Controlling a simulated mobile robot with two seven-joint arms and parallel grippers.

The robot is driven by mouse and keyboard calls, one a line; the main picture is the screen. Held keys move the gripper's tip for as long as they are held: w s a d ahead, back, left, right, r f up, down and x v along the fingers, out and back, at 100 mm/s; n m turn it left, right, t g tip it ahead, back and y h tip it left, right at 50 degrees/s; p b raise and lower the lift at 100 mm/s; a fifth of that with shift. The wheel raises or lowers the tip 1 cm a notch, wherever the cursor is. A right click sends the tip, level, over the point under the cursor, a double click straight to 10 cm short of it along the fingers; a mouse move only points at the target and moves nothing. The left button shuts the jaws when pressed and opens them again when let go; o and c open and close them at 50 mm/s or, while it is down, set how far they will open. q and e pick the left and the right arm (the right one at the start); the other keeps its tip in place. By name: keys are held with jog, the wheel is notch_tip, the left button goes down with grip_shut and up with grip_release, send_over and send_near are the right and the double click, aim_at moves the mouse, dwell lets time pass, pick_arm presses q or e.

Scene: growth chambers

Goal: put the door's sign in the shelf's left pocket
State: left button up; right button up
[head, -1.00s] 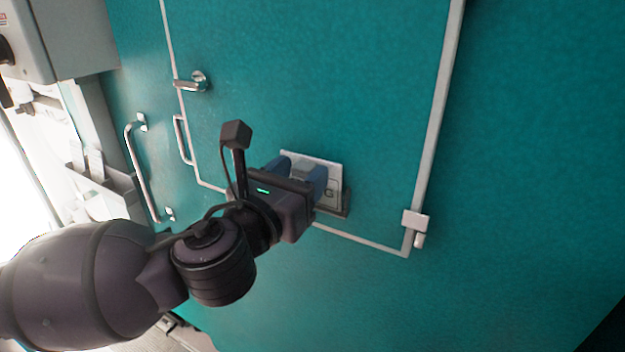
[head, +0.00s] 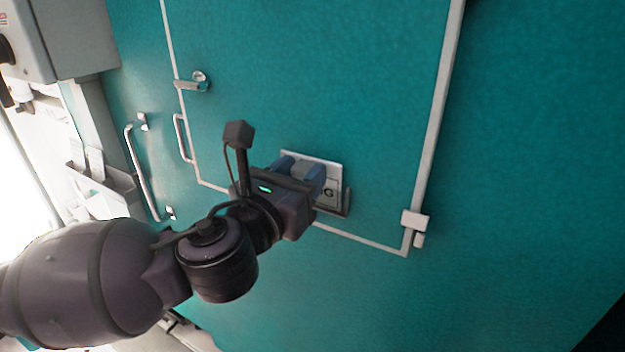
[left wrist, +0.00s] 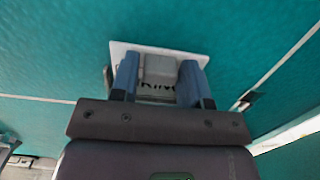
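The door's sign is a white plate (head: 332,172) with dark lettering and a grey block on its face. It sits flat against the teal door, in a holder with a dark lower edge. My left gripper (head: 301,172) is at the sign, its blue fingers on either side of the grey block. In the left wrist view the sign (left wrist: 197,56) is partly covered by the fingers (left wrist: 160,75), and a thin gap shows beside the block. A grey shelf with pockets (head: 108,181) stands at the left; its left pocket is not clear. My right gripper is out of view.
The teal door (head: 370,80) has a pale frame line, a lever handle (head: 190,84) and a white latch (head: 415,220). A long bar handle (head: 141,170) stands out left of it. A grey box (head: 75,40) hangs at upper left.

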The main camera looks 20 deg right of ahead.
pick_arm(q)
jog(key=c, duration=0.5)
jog(key=shift+c, duration=0.4)
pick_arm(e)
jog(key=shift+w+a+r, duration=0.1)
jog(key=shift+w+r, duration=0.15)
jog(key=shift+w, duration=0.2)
pick_arm(q)
jog(key=shift+r, duration=0.15)
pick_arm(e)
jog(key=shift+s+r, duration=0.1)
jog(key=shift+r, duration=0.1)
pick_arm(q)
jog(key=shift+r+p, duration=0.15)
jog(key=shift+p, duration=0.3)
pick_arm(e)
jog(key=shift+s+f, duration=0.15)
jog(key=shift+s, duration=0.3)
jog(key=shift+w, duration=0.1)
pick_arm(q)
jog(key=shift+r+p, duration=0.4)
jog(key=shift+r, duration=0.05)
jog(key=shift+r+p, duration=0.35)
jog(key=shift+r, duration=0.05)
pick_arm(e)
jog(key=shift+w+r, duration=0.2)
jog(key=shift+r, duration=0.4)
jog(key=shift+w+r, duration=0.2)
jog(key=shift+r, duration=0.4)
